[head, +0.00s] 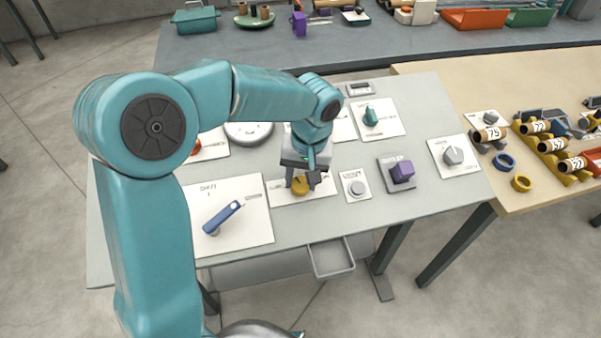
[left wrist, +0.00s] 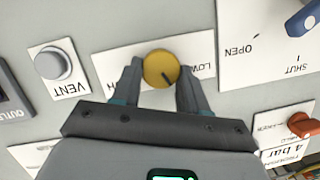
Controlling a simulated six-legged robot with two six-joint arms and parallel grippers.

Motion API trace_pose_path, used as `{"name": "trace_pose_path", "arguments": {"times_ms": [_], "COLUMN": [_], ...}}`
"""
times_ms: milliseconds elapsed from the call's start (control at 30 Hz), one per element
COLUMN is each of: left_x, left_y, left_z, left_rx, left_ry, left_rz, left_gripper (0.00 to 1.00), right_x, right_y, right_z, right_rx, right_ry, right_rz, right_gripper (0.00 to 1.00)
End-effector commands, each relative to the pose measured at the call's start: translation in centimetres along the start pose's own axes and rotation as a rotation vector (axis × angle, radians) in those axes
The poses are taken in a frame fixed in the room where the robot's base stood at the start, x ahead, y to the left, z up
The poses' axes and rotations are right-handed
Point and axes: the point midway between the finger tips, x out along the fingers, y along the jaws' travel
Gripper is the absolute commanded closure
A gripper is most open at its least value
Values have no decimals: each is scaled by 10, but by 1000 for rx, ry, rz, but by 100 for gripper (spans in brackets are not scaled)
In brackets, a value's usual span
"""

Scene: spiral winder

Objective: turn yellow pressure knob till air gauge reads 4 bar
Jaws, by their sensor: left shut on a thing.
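The yellow pressure knob (head: 300,186) sits on a white plate on the grey panel table. My right gripper is not in view.
Close to the knob are the grey vent button (head: 357,188), a purple knob (head: 402,171) and a blue lever (head: 222,217). An open tray (head: 331,259) juts out at the front edge.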

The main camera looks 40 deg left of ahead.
Motion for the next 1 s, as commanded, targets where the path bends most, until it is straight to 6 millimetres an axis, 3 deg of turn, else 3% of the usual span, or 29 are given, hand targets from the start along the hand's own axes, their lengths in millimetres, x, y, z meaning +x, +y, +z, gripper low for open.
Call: {"name": "trace_pose_path", "arguments": {"times_ms": [600, 1000], "left_x": [-1, -1], "left_y": [6, 7], "left_z": [2, 2], "left_rx": [543, 760], "left_ry": [2, 3], "left_rz": [-171, -240], "left_gripper": [87, 87], "right_x": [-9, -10], "right_y": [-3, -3], "right_z": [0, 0], "right_rx": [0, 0], "right_ry": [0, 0], "right_rz": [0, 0], "right_gripper": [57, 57]}}
